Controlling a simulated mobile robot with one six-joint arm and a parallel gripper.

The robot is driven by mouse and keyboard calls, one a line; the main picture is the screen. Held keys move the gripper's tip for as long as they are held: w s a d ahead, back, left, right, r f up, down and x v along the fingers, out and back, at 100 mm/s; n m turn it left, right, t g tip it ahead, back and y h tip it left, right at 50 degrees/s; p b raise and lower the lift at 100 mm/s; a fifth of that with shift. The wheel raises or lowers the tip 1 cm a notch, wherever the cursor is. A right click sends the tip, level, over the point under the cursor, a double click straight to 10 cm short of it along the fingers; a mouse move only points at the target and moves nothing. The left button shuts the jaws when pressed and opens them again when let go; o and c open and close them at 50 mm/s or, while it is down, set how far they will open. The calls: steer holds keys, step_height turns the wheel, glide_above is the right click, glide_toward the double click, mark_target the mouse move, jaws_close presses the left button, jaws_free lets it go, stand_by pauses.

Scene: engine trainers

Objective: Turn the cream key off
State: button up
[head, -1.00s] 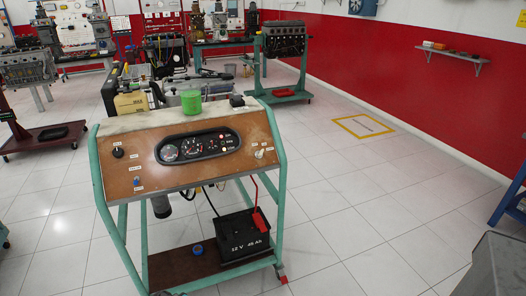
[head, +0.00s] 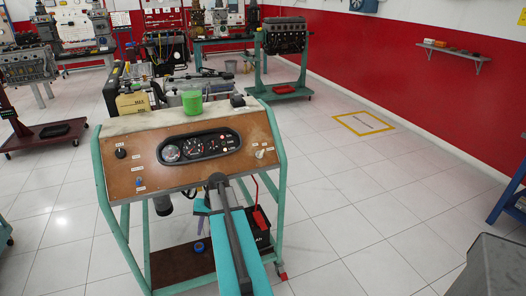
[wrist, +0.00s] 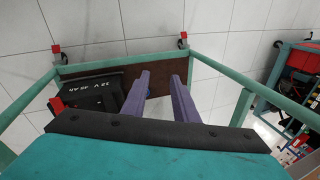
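The cream key (head: 262,153) sits on the right side of the brown instrument panel (head: 150,170) of the green-framed engine trainer, between small white labels. It is too small to tell its exact angle. My gripper shows in the wrist view (wrist: 161,74) as two purple fingers, spread apart with nothing between them. They point down over the trainer's lower shelf, beside the black battery (wrist: 95,92). In the head view my arm rises in front of the panel's lower edge, with a purple part of the gripper (head: 201,204) below it. The gripper is below and left of the key, apart from it. The key is not in the wrist view.
The panel also carries a gauge cluster (head: 200,146), a black knob (head: 120,153) and a blue switch (head: 138,182). A green cup (head: 192,102) stands behind the panel top. Green frame tubes flank the panel. A grey box (head: 490,268) stands at bottom right; floor between is clear.

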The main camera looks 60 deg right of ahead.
steer(key=s+d+r+m+t+h+p, duration=0.15)
steer(key=s+d+r, duration=0.25)
steer(key=d+r, duration=1.25)
steer(key=m+t+h, duration=0.3)
glide_toward(263, 151)
step_height(263, 151, up, 3)
steer(key=s, duration=0.2)
steer(key=shift+w+g+p, duration=0.2)
steer(key=shift+g+p, duration=0.05)
steer(key=shift+p, duration=0.05)
steer(key=shift+a+p+x, duration=0.15)
steer(key=shift+p+x, duration=0.55)
steer(key=shift+x, duration=2.75)
steer(key=shift+a+p+x, duration=0.1)
steer(key=shift+p+x, duration=0.55)
steer(key=shift+x, duration=2.8)
jaws_close()
